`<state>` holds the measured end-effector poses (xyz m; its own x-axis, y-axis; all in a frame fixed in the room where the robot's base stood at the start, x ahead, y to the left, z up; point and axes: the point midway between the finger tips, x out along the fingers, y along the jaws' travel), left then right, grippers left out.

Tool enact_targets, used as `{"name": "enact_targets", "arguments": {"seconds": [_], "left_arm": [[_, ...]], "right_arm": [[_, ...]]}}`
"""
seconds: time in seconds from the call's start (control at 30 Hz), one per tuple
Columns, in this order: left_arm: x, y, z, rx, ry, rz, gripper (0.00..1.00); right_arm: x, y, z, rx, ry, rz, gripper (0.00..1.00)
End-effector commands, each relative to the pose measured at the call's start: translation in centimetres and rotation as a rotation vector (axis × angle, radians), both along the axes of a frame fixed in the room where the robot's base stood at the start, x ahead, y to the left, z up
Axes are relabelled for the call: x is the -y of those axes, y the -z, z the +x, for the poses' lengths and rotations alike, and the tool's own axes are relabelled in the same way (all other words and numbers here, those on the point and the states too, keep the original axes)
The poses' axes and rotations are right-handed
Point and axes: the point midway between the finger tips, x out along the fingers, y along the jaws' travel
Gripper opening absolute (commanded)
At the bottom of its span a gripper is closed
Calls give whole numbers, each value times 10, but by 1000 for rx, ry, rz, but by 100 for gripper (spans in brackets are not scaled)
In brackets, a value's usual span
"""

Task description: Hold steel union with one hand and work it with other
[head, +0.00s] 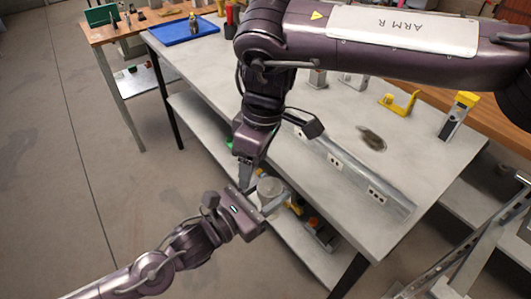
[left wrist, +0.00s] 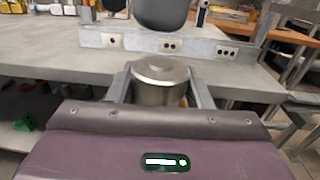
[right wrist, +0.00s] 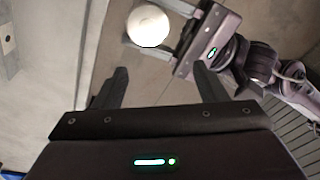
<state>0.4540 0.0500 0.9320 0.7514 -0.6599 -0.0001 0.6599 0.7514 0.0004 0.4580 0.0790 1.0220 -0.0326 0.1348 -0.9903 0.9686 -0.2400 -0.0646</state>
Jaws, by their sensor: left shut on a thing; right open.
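The steel union (head: 269,187), a short round metal cylinder, is gripped between the fingers of my left gripper (head: 272,199), in front of the table's edge. In the left wrist view the union (left wrist: 160,84) stands upright between the two fingers, its round top showing. My right gripper (head: 245,176) is open and empty, close beside the union on its left in the head view. In the right wrist view the union's pale round end (right wrist: 148,26) lies beyond and above the open fingertips (right wrist: 159,72), apart from them.
The grey workbench (head: 330,205) carries a long metal strip with sockets (head: 335,165), a yellow bracket (head: 398,103) and a yellow-topped tool (head: 457,115). A blue tray (head: 184,32) sits at its far end. A lower shelf holds several items under the edge. Open floor lies left.

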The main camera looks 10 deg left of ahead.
Motion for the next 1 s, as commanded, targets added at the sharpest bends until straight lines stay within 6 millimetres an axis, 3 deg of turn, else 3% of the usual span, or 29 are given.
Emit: {"name": "enact_targets", "arguments": {"seconds": [0.13,0.33,0.47,0.8,1.0], "left_arm": [[0,-2,0,2,0,-2,0],[0,-2,0,2,0,-2,0],[0,-1,0,2,0,-2,0],[0,-2,0,2,0,-2,0],[0,-2,0,3,0,-3,0]], "right_arm": [[-3,-6,5,-29,301,-32,65],[13,-16,3,-14,517,-115,65],[21,-11,1,-7,537,-141,65],[21,39,0,-10,535,-142,65],[21,58,1,-6,535,-140,65]]}}
